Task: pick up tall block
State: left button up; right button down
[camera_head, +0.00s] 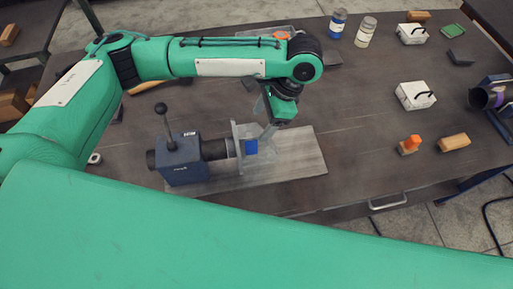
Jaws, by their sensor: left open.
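I cannot tell for sure which piece is the tall block. A small blue block (250,147) shows by the clear plastic flange piece (238,160) at the end of the dark pipe. My left gripper (268,132) is open, pointing down just right of the blue block; whether they touch is unclear. The pipe (214,150) comes out of a dark blue housing (181,160) with a black lever, on a pale board (300,158). A tan block (454,143) lies at the right, beside a small tan piece with an orange top (411,145). My right gripper is out of view.
Two white boxes with black handles (414,96) (411,34) stand on the dark table (350,110). A blue-labelled bottle (337,24) and a pale bottle (366,32) stand at the back. A dark cylinder (486,97) is at the right edge.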

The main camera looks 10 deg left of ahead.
aim_at(258, 129)
pick_arm(q)
jog(key=shift+w+a+f, duration=0.1)
jog(key=shift+a+f, duration=0.2)
jog(key=shift+f, duration=0.3)
jog(key=shift+w+a+f, duration=0.1)
jog(key=shift+a+f, duration=0.15)
jog(key=shift+f, duration=0.3)
jog(key=shift+s+a+f+p, duration=0.1)
jog(key=shift+s+f+p, duration=0.4)
jog(key=shift+f+p, duration=0.35)
jog(key=p+x, duration=0.1)
jog(key=x, duration=0.1)
jog(key=shift+f, duration=0.35)
jog(key=shift+a+f, duration=0.2)
jog(key=shift+f, duration=0.3)
jog(key=shift+d, duration=0.1)
jog(key=c, duration=0.7)
grip_shut()
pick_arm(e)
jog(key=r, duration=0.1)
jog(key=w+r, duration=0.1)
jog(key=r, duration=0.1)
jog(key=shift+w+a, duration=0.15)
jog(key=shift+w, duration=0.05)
